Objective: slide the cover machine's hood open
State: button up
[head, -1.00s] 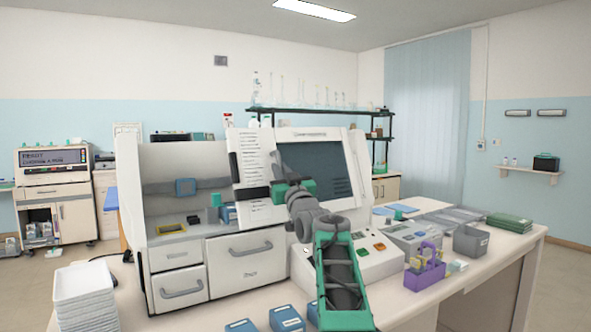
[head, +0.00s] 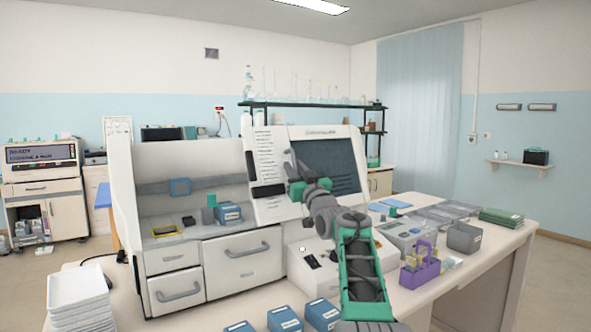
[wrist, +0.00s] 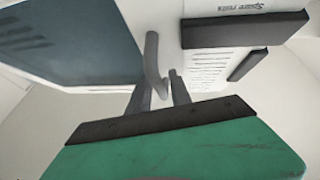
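The cover machine (head: 215,148) is a white cabinet on the bench. Its hood (head: 355,150), a white panel with a dark window, stands at the right and leaves the left bay uncovered. In the wrist view, the hood's dark window (wrist: 70,40) is at left. A bent grey handle (wrist: 152,55) of the hood comes down between my fingers. My gripper (head: 290,163) is at the hood, left of the window; in the wrist view, my gripper (wrist: 163,83) has one finger on each side of the handle and appears closed on it. The exact contact is partly hidden.
The bay holds a blue box (head: 229,213) and a yellow-rimmed tray (head: 166,231). Blue boxes (head: 285,319) lie along the bench front, and white trays (head: 77,290) are stacked at left. A purple rack (head: 422,268) and grey bin (head: 467,238) stand right of my arm.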

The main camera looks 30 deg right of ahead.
jog(key=shift+o, duration=0.7)
jog(key=shift+s+f, duration=0.2)
jog(key=shift+s, duration=0.05)
jog(key=b+v, duration=0.2)
jog(key=v, duration=0.5)
jog(key=shift+b, duration=0.35)
jog(key=shift+s, duration=0.15)
